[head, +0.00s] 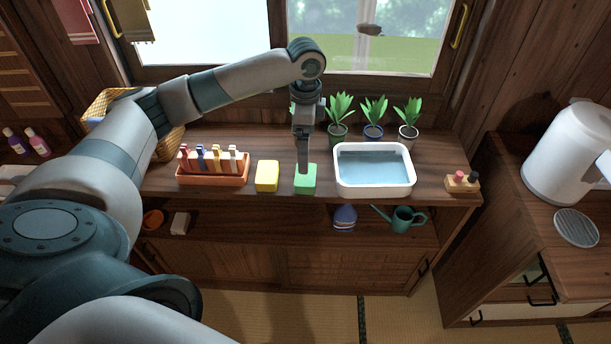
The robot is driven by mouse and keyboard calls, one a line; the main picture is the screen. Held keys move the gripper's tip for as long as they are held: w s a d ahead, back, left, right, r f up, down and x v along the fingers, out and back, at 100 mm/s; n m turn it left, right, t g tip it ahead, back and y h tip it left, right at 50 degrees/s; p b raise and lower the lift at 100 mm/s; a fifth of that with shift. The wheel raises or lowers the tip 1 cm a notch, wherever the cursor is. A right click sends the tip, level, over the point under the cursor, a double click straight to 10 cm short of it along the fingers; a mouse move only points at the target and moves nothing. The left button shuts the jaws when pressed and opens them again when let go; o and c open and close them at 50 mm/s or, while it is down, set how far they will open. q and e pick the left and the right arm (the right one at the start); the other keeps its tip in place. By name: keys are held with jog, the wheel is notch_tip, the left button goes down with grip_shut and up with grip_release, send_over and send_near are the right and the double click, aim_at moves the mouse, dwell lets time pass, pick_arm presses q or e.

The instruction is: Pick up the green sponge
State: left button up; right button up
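The green sponge (305,184) stands on the wooden counter, between the yellow sponge (267,176) and the white water basin (374,190). My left arm reaches in from the left and over the counter. My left gripper (304,166) points down with its fingertips at the top of the green sponge. The fingers overlap the sponge's upper edge in this view. I cannot tell whether they are closed on it. My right gripper is not in view.
An orange rack (212,182) of several pegs stands left of the yellow sponge. Potted plants (373,131) line the back by the window. A small wooden block with knobs (462,183) sits at the counter's right end. A teal watering can (404,220) is on the shelf below.

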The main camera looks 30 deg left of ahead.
aim_at(305, 178)
pick_arm(q)
notch_tip(305, 178, down, 4)
jog(key=shift+r+p, duration=0.1)
jog(key=shift+p, duration=0.25)
jog(key=shift+f, duration=0.6)
jog(key=shift+s+f+p, duration=0.1)
jog(key=shift+f+p, duration=0.25)
jog(key=shift+p, duration=0.1)
notch_tip(305, 178, down, 3)
jog(key=shift+d+f+p, duration=0.1)
jog(key=shift+p, duration=0.45)
jog(key=shift+f, duration=0.4)
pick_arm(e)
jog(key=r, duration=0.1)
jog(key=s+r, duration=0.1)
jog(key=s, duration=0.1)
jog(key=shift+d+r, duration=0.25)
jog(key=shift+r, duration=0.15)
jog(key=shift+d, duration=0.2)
